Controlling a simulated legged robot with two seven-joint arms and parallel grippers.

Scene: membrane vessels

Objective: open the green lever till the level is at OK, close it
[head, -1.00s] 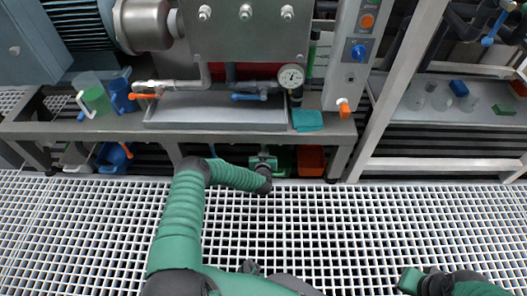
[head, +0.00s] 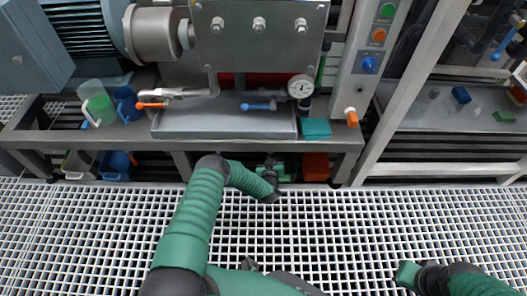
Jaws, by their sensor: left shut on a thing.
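My left arm reaches forward over the grating, and its gripper (head: 272,176) is at the dark space below the bench's front edge. It is shut on a small green part (head: 284,173), which looks like the green lever; the dark wrist hides much of it and its angle is hard to tell. No level mark or OK sign can be read. A round dial gauge (head: 300,87) is on the bench above; its reading is too small to tell. My right gripper (head: 408,277) is low at the right, away from the bench, its fingers unclear.
An orange-handled valve (head: 152,105) and a blue-handled valve (head: 257,107) are above a metal tray (head: 225,128). A jug with green in it (head: 97,103) stands at the left. A teal cloth (head: 315,128) lies right of the tray. An orange bin (head: 315,166) is below.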

